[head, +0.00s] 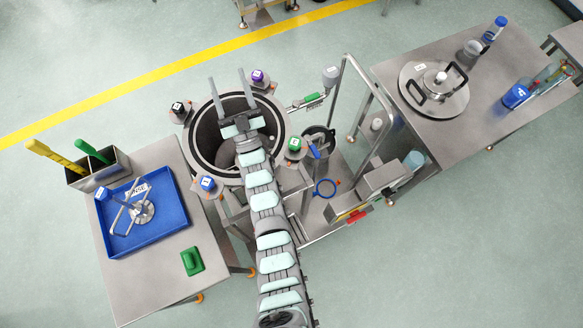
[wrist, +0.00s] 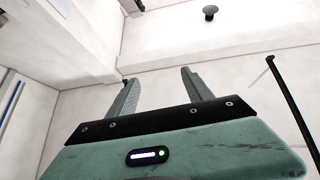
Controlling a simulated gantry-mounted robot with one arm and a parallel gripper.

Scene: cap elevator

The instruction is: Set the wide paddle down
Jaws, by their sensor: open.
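My gripper (head: 227,76) is open and empty above the far side of the round steel vessel (head: 281,128). The wrist view shows its two fingers apart (wrist: 158,77) with nothing between them. A metal tool with a blue knob, a wire-like frame and a round disc (head: 143,211) lies in the blue tray (head: 165,231) on the left table, well left of my gripper. A yellow-handled tool (head: 52,156) and a green-handled tool (head: 91,151) stand in a steel bin (head: 104,172) behind the tray. I cannot tell which tool is the wide paddle.
Colour-capped posts, including a blue one (head: 207,183) and a green one (head: 294,144), ring the vessel. A green block (head: 192,262) sits on the left table. A metal frame (head: 376,90) rises right of the vessel. The right table holds a round lid (head: 457,103) and bottles.

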